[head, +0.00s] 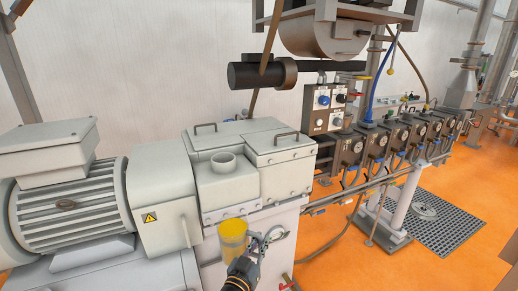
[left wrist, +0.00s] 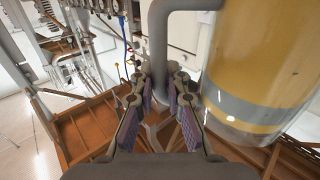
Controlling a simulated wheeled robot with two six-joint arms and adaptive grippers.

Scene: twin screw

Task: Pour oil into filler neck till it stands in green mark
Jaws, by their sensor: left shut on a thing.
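A clear jug with yellow oil (head: 232,238) is in front of the grey gearbox housing (head: 245,172), lower than its top. It looks about upright. My left gripper (head: 264,243) is at its right side, shut on the jug's grey handle (left wrist: 158,45). In the left wrist view the fingers (left wrist: 155,92) are on either side of the handle, and the jug's yellow body (left wrist: 265,60) fills the right, with a grey band low on it. No green mark can be made out. My right gripper is not in view.
A finned motor (head: 68,203) is left of the housing. Two handles (head: 286,136) stick up from the housing lids. A row of valve units (head: 380,142) and pipes runs off to the right. The orange floor (head: 440,255) at right has a dark grate (head: 450,228).

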